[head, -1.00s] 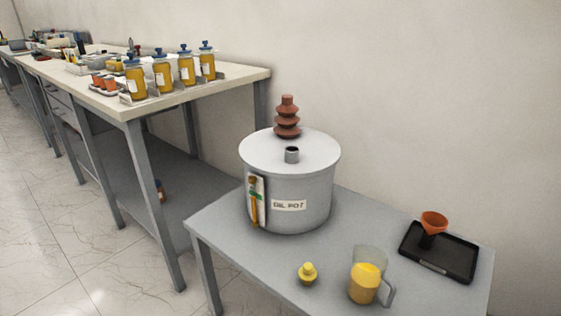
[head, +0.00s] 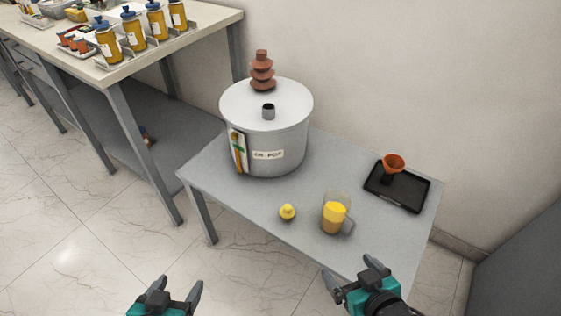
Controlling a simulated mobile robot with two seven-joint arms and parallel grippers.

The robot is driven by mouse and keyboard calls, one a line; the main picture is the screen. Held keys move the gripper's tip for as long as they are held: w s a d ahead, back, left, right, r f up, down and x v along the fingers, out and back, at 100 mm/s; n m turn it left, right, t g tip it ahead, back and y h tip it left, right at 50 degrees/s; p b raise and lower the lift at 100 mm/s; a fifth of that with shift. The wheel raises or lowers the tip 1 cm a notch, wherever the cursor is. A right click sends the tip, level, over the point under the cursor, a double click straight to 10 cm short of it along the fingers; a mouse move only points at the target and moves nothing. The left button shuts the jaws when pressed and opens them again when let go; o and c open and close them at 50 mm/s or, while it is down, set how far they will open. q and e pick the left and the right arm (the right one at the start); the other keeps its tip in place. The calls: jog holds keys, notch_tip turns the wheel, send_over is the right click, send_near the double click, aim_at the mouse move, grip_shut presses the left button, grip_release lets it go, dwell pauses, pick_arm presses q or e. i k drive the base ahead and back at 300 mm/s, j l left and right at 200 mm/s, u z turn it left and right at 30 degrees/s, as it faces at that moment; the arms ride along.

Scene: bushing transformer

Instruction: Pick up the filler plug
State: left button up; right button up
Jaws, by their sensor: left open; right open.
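The filler plug is a small yellow knobbed piece (head: 287,212) lying on the grey table, in front of the oil pot and left of the jug. The oil pot (head: 283,146) is a grey cylinder with an open filler neck (head: 268,111) on its lid. My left gripper (head: 178,288) is open and empty, low in the head view, in front of and left of the plug, over the floor. My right gripper (head: 350,272) is open and empty by the table's front edge, right of the plug. Neither gripper touches anything.
A glass jug of yellow liquid (head: 335,215) stands close right of the plug. A black tray (head: 410,193) with an orange funnel (head: 393,163) is at the table's right. A brown ribbed bushing (head: 262,72) rises from the pot lid. A workbench (head: 200,25) with bottles stands behind left.

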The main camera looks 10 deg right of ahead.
aim_at(286, 212)
jog(key=i+j, duration=0.55)
jog(key=i+j+z, duration=0.1)
jog(key=i+j, duration=0.45)
jog(key=j, duration=0.15)
jog(key=i+z, duration=0.1)
jog(key=z, duration=1.2)
